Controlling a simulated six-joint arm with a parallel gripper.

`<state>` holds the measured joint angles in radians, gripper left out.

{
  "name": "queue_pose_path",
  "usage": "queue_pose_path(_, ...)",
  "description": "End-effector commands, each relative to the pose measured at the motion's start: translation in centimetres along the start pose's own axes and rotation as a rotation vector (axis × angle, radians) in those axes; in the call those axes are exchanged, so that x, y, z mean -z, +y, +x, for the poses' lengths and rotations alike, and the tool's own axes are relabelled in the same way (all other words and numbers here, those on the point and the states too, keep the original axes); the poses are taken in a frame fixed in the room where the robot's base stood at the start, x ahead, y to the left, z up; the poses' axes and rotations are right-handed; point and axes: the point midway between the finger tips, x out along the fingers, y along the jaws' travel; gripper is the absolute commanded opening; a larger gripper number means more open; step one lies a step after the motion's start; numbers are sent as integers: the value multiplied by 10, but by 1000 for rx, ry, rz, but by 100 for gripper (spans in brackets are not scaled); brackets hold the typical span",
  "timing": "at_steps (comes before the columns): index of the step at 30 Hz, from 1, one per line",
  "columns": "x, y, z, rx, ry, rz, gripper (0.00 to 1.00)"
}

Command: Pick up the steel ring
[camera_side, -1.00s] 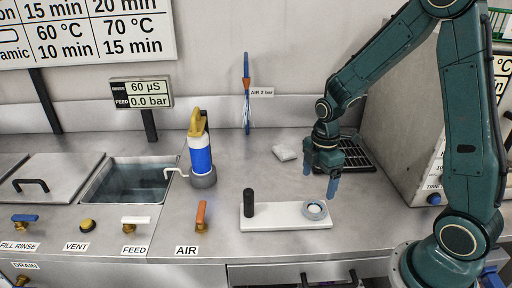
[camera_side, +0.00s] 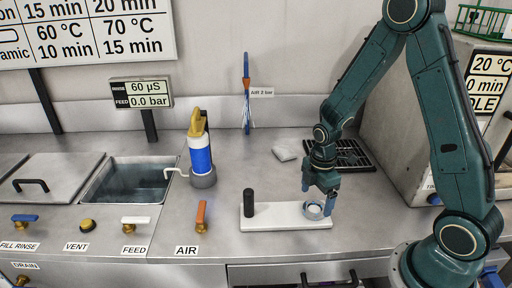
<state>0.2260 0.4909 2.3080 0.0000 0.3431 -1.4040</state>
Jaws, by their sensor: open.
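The steel ring (camera_side: 313,210) lies on the right end of a white board (camera_side: 275,222) on the steel counter. A white round piece shows inside the ring. My gripper (camera_side: 317,198) is open, pointing down, with its blue fingertips close above the ring. The right fingertip partly covers the ring's right edge in this view. I cannot tell whether a finger touches the ring.
A black upright cylinder (camera_side: 249,203) stands on the board's left end. A blue bottle with a yellow top (camera_side: 200,155) stands behind left, beside an open water basin (camera_side: 130,184). A white cloth (camera_side: 287,150) and a black rack (camera_side: 352,154) lie behind my gripper.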

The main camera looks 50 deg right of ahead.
Motion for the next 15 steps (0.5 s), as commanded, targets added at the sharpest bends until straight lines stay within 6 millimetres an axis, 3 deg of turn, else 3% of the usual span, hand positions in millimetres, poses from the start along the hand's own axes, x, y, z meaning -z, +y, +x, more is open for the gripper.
queue_pose_path(7, -1, -2, 25, 2, 0, 0, 89)
queue_pose_path(15, 0, -1, 33, 0, 0, 0, 89)
